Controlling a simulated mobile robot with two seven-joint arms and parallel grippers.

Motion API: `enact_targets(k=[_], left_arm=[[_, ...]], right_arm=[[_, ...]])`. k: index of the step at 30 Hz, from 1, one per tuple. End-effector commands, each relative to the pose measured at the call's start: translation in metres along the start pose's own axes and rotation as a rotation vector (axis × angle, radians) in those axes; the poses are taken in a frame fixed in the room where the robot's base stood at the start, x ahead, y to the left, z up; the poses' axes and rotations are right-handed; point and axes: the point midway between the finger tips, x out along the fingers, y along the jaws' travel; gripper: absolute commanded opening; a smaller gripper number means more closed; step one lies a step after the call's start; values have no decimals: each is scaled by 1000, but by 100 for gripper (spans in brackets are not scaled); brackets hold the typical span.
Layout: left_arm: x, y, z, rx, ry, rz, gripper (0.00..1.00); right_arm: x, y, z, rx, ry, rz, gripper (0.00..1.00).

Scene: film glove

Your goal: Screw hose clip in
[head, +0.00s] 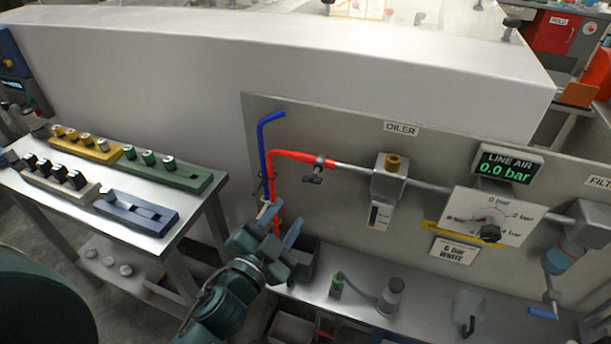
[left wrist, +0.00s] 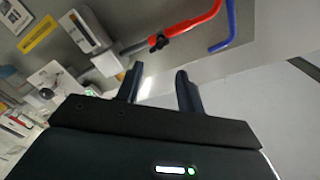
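A red hose (head: 290,154) bends from the panel and joins the grey pipe by the oiler; it also shows in the left wrist view (left wrist: 196,22). A hose clip with a black knob (head: 314,176) sits at its pipe end; the knob shows beyond my fingers in the left wrist view (left wrist: 158,42). A blue hose (head: 264,145) runs beside the red one. My left gripper (head: 281,217) is below and left of the clip, apart from it. In the left wrist view its fingers (left wrist: 160,70) stand apart with nothing held between them. My right gripper is not in view.
The oiler (head: 388,180) and a gauge plate (head: 485,217) are on the panel right of the clip. The line air display (head: 506,167) reads 0.0 bar. A shelf (head: 350,310) with fittings runs below. A side table (head: 190,222) holds coloured blocks at left.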

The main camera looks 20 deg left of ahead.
Motion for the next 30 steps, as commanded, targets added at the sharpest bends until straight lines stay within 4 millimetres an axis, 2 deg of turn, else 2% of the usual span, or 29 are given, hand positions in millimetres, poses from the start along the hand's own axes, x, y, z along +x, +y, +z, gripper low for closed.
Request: enact_targets(k=[12, 18, 24, 30], left_arm=[[81, -2, -2, 5, 1, 0, 37], [111, -1, 0, 4, 0, 0, 37], [124, 0, 0, 5, -1, 1, 37], [125, 0, 1, 5, -1, 2, 37]], right_arm=[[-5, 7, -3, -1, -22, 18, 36], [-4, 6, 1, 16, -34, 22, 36], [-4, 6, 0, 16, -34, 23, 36], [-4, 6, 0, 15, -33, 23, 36]])
